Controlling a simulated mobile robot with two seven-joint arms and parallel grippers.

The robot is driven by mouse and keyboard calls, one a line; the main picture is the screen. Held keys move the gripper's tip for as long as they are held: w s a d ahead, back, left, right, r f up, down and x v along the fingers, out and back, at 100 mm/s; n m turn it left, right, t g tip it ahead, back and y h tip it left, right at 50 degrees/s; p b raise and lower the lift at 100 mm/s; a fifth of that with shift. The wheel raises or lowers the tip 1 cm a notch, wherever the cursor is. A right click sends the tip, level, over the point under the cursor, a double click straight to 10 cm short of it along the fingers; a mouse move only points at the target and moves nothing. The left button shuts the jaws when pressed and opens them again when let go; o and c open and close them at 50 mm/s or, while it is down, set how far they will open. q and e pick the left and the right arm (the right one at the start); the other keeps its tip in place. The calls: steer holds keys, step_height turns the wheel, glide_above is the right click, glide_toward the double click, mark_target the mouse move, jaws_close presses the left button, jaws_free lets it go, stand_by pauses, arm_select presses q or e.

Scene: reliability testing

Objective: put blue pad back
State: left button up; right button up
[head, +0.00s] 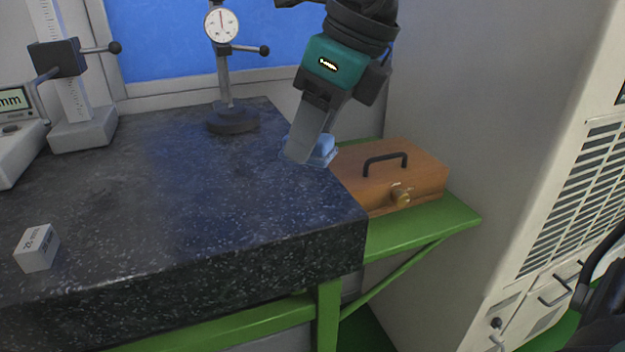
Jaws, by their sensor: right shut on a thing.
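The blue pad (325,146) shows at the right back part of the dark granite surface plate (200,215), close to its right edge. A pale, see-through rim or dish (331,160) shows around the pad's lower side. My right gripper (308,150) reaches down from the top and is shut on the pad. Its grey fingers hide the pad's left part. I cannot tell whether the pad rests on the dish or is held just above it.
A dial gauge stand (227,115) stands behind, left of my gripper. A brown wooden case (400,172) with a black handle sits on a green shelf (425,222) at the right. A white block (37,248) and a height gauge (75,105) are at the left. The plate's middle is clear.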

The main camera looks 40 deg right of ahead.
mark_target(303, 199)
step_height(303, 199, down, 6)
steer(key=shift+f, duration=0.2)
steer(key=shift+b, duration=0.3)
steer(key=shift+f, duration=0.2)
steer(key=o, duration=0.8)
steer(key=shift+o, duration=0.7)
steer(key=shift+r, duration=0.1)
